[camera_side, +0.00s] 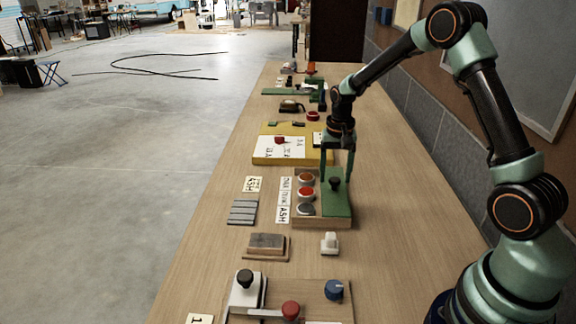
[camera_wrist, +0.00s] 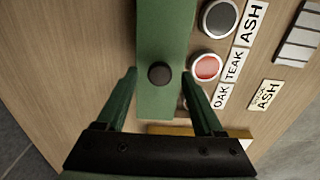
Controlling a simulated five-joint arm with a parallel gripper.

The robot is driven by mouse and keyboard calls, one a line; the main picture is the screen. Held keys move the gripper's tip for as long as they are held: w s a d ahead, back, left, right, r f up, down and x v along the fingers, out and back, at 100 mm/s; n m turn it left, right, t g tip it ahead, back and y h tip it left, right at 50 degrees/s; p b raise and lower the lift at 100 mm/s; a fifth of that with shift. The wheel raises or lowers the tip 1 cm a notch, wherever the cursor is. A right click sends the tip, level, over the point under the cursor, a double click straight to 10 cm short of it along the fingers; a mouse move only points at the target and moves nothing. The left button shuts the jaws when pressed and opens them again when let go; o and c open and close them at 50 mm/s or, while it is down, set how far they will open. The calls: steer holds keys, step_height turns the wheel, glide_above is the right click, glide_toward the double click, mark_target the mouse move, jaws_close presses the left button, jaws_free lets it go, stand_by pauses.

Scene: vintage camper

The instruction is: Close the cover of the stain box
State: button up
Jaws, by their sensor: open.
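The stain box (camera_side: 307,222) is a low wooden box on the bench. Its jars, orange-brown, red (camera_side: 306,192) and grey (camera_side: 306,209), stand uncovered in a row beside OAK, TEAK and ASH labels (camera_side: 284,200). The green cover (camera_side: 338,206) lies to the right of the jars in the side view and has a black knob (camera_side: 334,183). My gripper (camera_side: 336,179) is open above the cover. In the wrist view the knob (camera_wrist: 159,73) shows between the fingertips (camera_wrist: 160,76), with gaps on both sides. One finger partly hides the brown jar.
A yellow-edged board (camera_side: 262,150) lies just behind the box. A white knobbed piece (camera_side: 329,243), a wooden block (camera_side: 267,243) and grey strips (camera_side: 242,212) lie nearby. A panel with red and blue knobs (camera_side: 320,293) is at the front. Bench right of the cover is clear.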

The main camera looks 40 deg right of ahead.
steer(key=shift+f, duration=0.15)
jaws_close()
stand_by(1.4)
